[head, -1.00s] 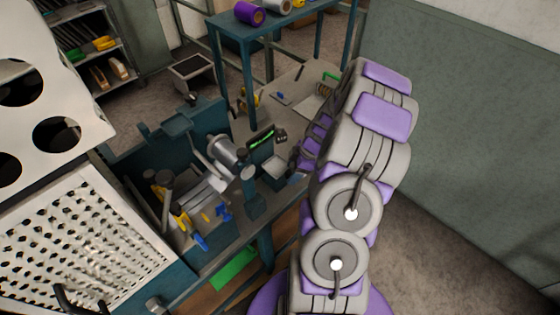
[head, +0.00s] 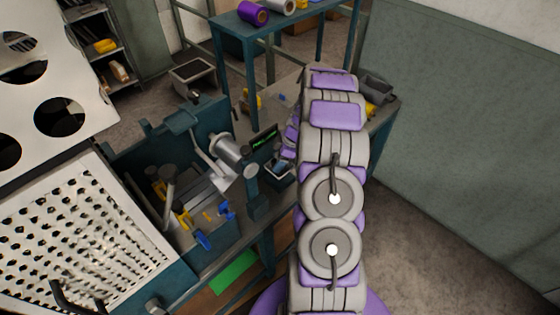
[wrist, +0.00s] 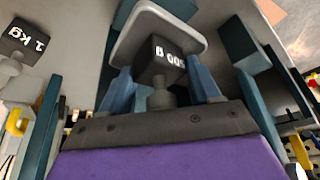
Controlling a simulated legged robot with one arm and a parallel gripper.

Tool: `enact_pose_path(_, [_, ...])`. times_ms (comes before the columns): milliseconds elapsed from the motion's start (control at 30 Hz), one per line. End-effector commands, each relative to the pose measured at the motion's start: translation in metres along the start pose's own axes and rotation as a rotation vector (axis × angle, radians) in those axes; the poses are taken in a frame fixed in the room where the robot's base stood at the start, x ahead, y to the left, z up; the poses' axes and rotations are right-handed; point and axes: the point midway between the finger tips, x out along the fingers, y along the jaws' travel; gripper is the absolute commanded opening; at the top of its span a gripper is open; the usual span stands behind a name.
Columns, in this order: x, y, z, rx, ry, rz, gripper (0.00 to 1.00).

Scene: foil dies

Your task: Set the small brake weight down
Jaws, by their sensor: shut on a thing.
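The small brake weight (wrist: 168,60) is a dark grey block with a knob, its upside-down label seeming to read 500 g. My gripper (wrist: 160,84) is shut on it in the wrist view, with a blue finger on each side near its knob end. A light grey rounded plate or tray (wrist: 128,40) lies behind the weight. I cannot tell whether the weight touches it. In the head view my arm hides the weight and the fingertips.
A second weight marked 1 kg (wrist: 24,40) is at the left of the wrist view. In the head view, a green-lit display (head: 263,140) stands left of my arm, near a metal cylinder machine (head: 228,150). A grey bin (head: 376,88) is at the bench's right end.

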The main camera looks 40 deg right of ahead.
Motion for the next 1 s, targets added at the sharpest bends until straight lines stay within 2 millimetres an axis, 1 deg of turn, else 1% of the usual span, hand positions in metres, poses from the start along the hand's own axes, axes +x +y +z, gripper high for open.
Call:
enact_pose_path(33, [0.0033, 0.0006, 0.0021, 0.001, 0.001, 0.001, 0.01])
enact_pose_path(367, [0.005, 0.0063, 0.0093, 0.003, 0.009, -0.003, 0.01])
enact_pose_path(400, [0.0041, 0.0061, 0.0091, 0.003, 0.008, -0.003, 0.66])
enact_pose_path(600, [0.0039, 0.0036, 0.0057, 0.002, 0.005, -0.002, 0.85])
enact_pose_path(633, [0.0038, 0.003, 0.0049, 0.001, 0.004, -0.001, 0.88])
enact_pose_path(867, [0.0035, 0.0025, 0.0041, 0.001, 0.004, -0.001, 0.88])
enact_pose_path(967, [-0.0001, 0.0046, 0.0057, 0.002, 0.006, -0.002, 0.88])
enact_pose_path(1000, [-0.0042, 0.0054, 0.0064, 0.003, 0.007, -0.002, 0.88])
